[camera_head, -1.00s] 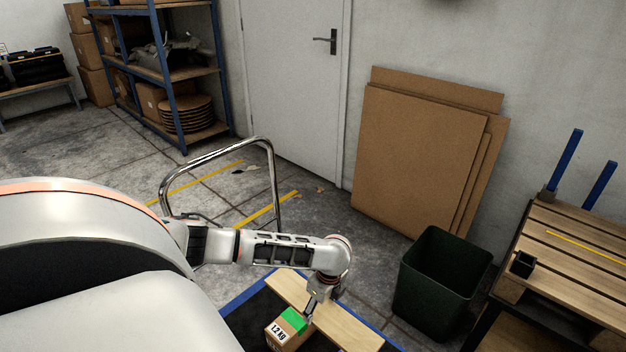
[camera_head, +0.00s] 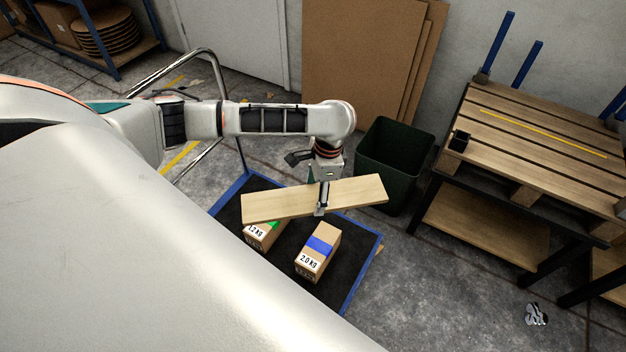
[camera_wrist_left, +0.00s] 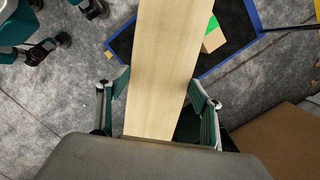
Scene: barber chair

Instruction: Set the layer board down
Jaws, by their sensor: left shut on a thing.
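The layer board (camera_head: 270,204) is a long, pale wooden plank. My left gripper (camera_head: 321,208) is shut on it near its middle in the head view. The left wrist view shows the board (camera_wrist_left: 163,55) between the two fingers (camera_wrist_left: 158,98). The board spans over the dark trolley deck with a blue rim (camera_head: 349,290) and partly hides a carton with green tape (camera_head: 259,236), marked 1.2 kg. A carton with blue tape (camera_head: 318,252), marked 2.0 kg, stands beside it. The gap beneath the board cannot be judged. My right gripper is not in view.
A dark green bin (camera_head: 395,160) stands just behind the trolley. A slatted wooden workbench (camera_head: 540,150) with blue posts is at the right. The trolley's chrome handle (camera_head: 207,52) rises at the left. Large brown sheets (camera_head: 360,60) lean on the wall.

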